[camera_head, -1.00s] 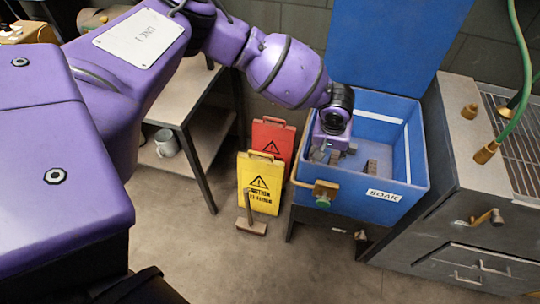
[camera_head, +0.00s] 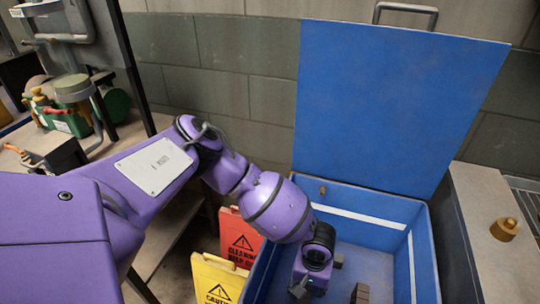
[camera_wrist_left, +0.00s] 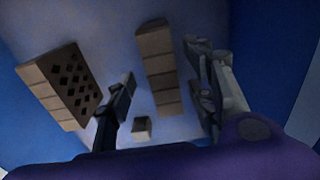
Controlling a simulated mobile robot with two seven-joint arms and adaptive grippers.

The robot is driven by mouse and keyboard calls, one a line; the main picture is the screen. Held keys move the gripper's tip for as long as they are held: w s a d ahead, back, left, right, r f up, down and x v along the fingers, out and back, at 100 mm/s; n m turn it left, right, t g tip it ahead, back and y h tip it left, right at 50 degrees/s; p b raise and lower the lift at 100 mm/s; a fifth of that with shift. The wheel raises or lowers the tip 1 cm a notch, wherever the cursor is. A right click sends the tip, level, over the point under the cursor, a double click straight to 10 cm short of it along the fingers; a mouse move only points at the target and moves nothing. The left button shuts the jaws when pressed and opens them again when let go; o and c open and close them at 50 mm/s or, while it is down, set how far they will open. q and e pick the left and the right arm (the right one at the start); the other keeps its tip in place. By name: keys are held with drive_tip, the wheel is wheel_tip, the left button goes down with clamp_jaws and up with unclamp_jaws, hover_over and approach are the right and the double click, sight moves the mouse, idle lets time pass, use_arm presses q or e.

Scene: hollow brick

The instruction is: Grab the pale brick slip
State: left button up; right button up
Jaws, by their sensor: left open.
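My left gripper (camera_head: 302,290) reaches down inside the blue bin (camera_head: 262,272); its fingertips are mostly hidden at the bottom of the head view. In the left wrist view its jaws (camera_wrist_left: 165,72) are open and empty. A long, plain tan piece, which looks like the brick slip (camera_wrist_left: 160,68), lies on the bin floor between the two fingers as seen from there. A brick with dark holes (camera_wrist_left: 70,88) lies left of the fingers. The light is dim, so I cannot tell well which is paler. My right gripper is not in view.
A small pale block (camera_wrist_left: 142,128) lies near the slip. In the head view, brick pieces (camera_head: 361,294) lie right of the gripper. The bin's blue lid (camera_head: 390,100) stands raised behind. Red (camera_head: 241,238) and yellow (camera_head: 214,280) caution signs stand left of the bin.

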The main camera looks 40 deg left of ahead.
use_arm(q)
drive_tip(key=f, duration=0.4)
drive_tip(key=f+b, duration=0.1)
drive_tip(key=f, duration=0.2)
drive_tip(key=shift+w+a+f, duration=0.1)
drive_tip(key=shift+w+a, duration=0.15)
drive_tip(key=shift+w, duration=0.15)
clamp_jaws()
